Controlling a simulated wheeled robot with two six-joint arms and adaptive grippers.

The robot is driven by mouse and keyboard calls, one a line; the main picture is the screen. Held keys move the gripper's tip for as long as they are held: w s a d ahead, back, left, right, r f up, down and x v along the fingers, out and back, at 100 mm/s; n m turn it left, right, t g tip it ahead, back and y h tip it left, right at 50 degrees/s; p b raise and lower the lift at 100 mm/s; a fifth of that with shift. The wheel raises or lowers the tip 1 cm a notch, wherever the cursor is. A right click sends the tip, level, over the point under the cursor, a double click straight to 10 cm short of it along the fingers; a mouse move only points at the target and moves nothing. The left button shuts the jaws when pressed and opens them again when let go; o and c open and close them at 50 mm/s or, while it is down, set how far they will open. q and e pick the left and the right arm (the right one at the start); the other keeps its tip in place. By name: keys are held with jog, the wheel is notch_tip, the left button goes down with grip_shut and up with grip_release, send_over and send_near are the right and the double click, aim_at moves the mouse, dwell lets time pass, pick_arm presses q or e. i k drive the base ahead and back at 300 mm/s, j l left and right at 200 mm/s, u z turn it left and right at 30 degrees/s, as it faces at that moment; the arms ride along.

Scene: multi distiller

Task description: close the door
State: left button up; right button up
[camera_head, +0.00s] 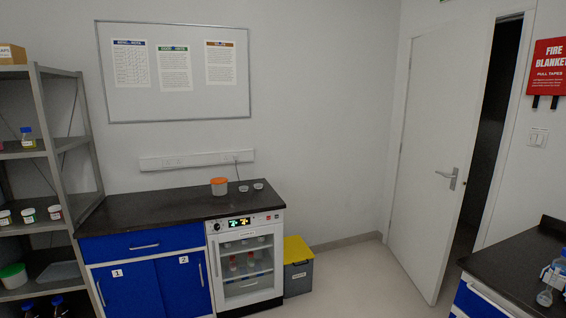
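A tall white door (425,130) stands ajar at the right of the head view. A dark gap (490,130) shows between its right edge and the door frame (508,160). A silver lever handle (450,178) is on the door leaf near its right edge. The white oven-like cabinet (215,262) at the centre has a glass-fronted door, which looks shut. Neither of my grippers is in view.
A dark-topped bench (130,208) with blue cupboards stands at left centre beside a metal shelf (45,145). A grey box with a yellow lid (297,250) sits on the floor. Another dark bench (510,268) with glassware is at lower right. Floor before the door is clear.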

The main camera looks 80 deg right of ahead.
aim_at(448, 66)
jog(key=z, duration=3.85)
